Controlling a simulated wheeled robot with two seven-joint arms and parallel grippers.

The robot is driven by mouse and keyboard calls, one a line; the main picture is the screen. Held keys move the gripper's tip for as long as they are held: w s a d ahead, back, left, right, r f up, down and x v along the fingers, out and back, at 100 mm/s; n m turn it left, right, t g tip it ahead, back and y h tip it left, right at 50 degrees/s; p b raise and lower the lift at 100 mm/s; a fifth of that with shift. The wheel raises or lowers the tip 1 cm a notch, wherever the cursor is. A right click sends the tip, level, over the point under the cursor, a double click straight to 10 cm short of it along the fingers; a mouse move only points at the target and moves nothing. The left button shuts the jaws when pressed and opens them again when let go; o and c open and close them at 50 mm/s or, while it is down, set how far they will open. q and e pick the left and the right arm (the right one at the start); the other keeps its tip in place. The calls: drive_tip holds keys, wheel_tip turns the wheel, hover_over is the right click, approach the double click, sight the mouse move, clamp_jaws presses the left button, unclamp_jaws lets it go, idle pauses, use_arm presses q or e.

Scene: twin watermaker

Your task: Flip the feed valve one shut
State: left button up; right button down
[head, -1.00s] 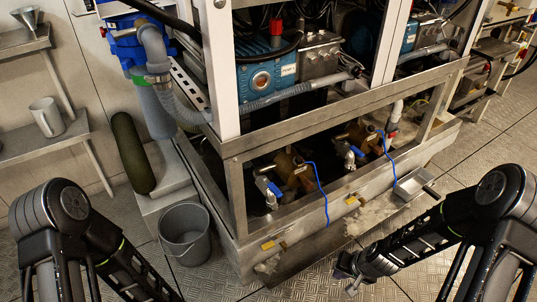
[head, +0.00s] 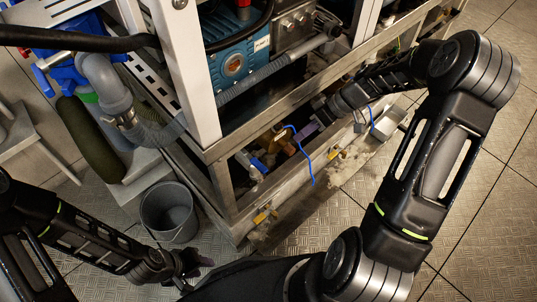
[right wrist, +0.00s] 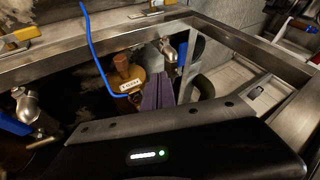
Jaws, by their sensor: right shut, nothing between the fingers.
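Feed valve one appears to be the metal valve with a blue lever (head: 249,165) beside the brass pump body (head: 276,140), inside the steel frame. In the right wrist view its blue lever (right wrist: 183,52) shows past the brass body (right wrist: 128,78), which carries a label I cannot read. My right gripper (head: 308,130) reaches over the frame rail, beside the brass body and short of the lever. Its purple-grey fingers (right wrist: 158,92) are shut and empty. I cannot tell whether they touch the brass. My left gripper (head: 192,264) hangs low near the bucket; its jaws are unclear.
A second blue-handled valve (right wrist: 20,112) is at the left in the right wrist view. A grey bucket (head: 168,210) stands on the floor. A small metal tray (head: 388,122) hangs by the rail.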

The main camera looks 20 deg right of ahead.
sight(254, 161)
drive_tip(key=shift+a+f, duration=0.1)
drive_tip(key=shift+f, duration=0.05)
drive_tip(key=a+f+b, duration=0.2)
drive_tip(key=a+f, duration=0.5)
drive_tip(key=a, duration=0.2)
drive_tip(key=shift+w+a+f, duration=0.15)
drive_tip(key=shift+w+f, duration=0.2)
drive_tip(key=shift+f, duration=0.05)
idle(0.5)
